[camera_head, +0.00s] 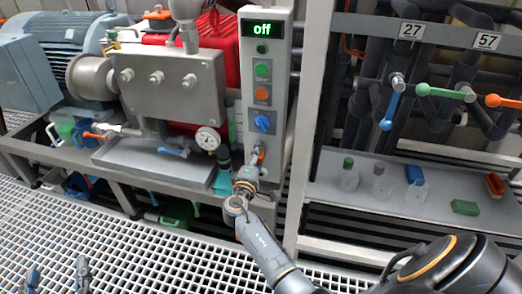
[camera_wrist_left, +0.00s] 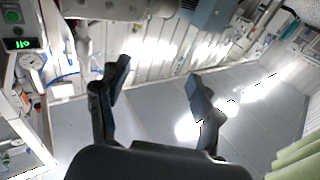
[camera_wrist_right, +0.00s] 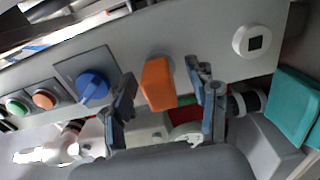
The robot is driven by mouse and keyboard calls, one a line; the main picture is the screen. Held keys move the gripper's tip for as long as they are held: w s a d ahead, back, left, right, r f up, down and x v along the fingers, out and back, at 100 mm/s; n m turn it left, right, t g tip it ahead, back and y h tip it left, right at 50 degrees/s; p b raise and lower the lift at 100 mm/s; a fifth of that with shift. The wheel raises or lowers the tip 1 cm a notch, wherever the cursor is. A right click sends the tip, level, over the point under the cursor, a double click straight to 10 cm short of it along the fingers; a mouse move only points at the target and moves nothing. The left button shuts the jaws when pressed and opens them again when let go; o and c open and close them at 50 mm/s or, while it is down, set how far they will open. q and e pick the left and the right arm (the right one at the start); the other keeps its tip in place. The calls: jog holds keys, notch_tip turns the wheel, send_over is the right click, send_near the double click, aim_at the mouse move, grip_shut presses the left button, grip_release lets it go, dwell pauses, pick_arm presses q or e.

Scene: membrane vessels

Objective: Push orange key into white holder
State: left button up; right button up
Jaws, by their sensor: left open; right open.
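The orange key (camera_wrist_right: 158,84) sticks out from the grey control panel, between the two fingers of my right gripper (camera_wrist_right: 163,88) in the right wrist view. The fingers are open, with a visible gap on each side of the key. The white holder (camera_wrist_right: 252,40), round with a dark square opening, sits on the panel to the right of the key. In the head view my right gripper (camera_head: 250,172) is at the panel's lower end, just below the small orange key (camera_head: 261,156); the holder is hard to make out there. My left gripper (camera_head: 56,278) is open and empty at the lower left.
Above the key, the panel carries a blue knob (camera_head: 262,123), an orange button (camera_head: 262,94), a green button (camera_head: 262,69) and a display reading "off" (camera_head: 262,29). A pressure gauge (camera_head: 207,139) is close on the left. A teal block (camera_wrist_right: 293,103) lies near the right gripper.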

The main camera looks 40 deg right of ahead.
pick_arm(q)
jog(key=shift+f, duration=0.1)
dwell(0.3)
jog(key=shift+r, duration=0.25)
jog(key=shift+r+t, duration=0.25)
jog(key=shift+t, duration=0.05)
pick_arm(e)
grip_shut()
pick_arm(q)
jog(key=shift+d, duration=0.1)
pick_arm(e)
jog(key=shift+s+a, duration=0.3)
jog(key=shift+a, duration=0.05)
pick_arm(q)
jog(key=shift+a+f+g+y, duration=0.15)
jog(key=shift+f+g, duration=0.2)
jog(key=shift+f, duration=0.3)
jog(key=shift+a+f+g+y, duration=0.15)
jog(key=shift+f+g, duration=0.2)
jog(key=shift+f, duration=0.25)
pick_arm(e)
jog(key=shift+v, duration=2.5)
